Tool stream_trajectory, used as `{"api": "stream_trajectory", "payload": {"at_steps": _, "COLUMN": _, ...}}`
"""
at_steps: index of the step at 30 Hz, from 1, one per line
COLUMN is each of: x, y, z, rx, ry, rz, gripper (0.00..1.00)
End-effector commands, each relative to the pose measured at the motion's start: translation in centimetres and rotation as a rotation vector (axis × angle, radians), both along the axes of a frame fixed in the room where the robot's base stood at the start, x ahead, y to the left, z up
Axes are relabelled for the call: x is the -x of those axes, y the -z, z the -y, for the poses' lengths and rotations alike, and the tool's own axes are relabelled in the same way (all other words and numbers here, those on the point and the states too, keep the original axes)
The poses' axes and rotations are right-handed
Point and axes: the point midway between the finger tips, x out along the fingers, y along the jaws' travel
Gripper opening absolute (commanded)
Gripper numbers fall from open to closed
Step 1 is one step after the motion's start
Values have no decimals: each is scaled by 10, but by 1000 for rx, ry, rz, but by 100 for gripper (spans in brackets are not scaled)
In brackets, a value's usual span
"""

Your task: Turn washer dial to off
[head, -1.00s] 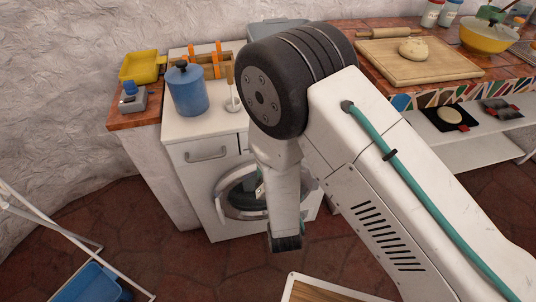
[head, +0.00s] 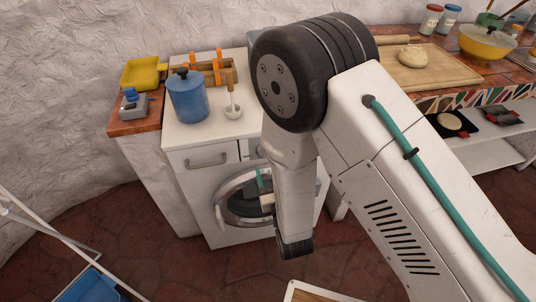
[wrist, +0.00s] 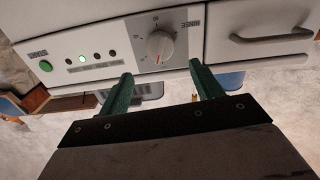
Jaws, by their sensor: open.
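The white washer (head: 195,185) stands against the counter with its round glass door in front. In the wrist view its control panel (wrist: 105,60) appears upside down. The round pale dial (wrist: 160,46) has an orange pointer mark and printed marks around it; its setting is hard to read. My gripper (wrist: 161,70) is open, its two green fingers pointing at the panel on either side of the dial, apparently short of it. In the head view my arm hides the dial and most of the gripper; one teal finger (head: 260,179) shows before the door.
The panel also has a green button (wrist: 46,66) and a lit green lamp (wrist: 82,86). A drawer handle (wrist: 270,38) is beside the dial. A drying rack (head: 45,235) is at left.

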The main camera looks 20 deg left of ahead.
Motion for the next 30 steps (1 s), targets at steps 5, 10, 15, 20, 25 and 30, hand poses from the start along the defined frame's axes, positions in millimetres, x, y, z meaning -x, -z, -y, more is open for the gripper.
{"api": "stream_trajectory", "payload": {"at_steps": 5, "x": -5, "y": 0, "z": -3, "rx": -65, "ry": 0, "rz": -40, "gripper": 65}}
{"api": "stream_trajectory", "payload": {"at_steps": 10, "x": -26, "y": 0, "z": -15, "rx": -67, "ry": 3, "rz": -38, "gripper": 65}}
{"api": "stream_trajectory", "payload": {"at_steps": 15, "x": -49, "y": 0, "z": -30, "rx": -65, "ry": 2, "rz": -39, "gripper": 65}}
{"api": "stream_trajectory", "payload": {"at_steps": 20, "x": -63, "y": 0, "z": -39, "rx": -63, "ry": 0, "rz": -39, "gripper": 65}}
{"api": "stream_trajectory", "payload": {"at_steps": 25, "x": -66, "y": 0, "z": -41, "rx": -62, "ry": -1, "rz": -39, "gripper": 65}}
{"api": "stream_trajectory", "payload": {"at_steps": 30, "x": -66, "y": 0, "z": -41, "rx": -62, "ry": 0, "rz": -39, "gripper": 65}}
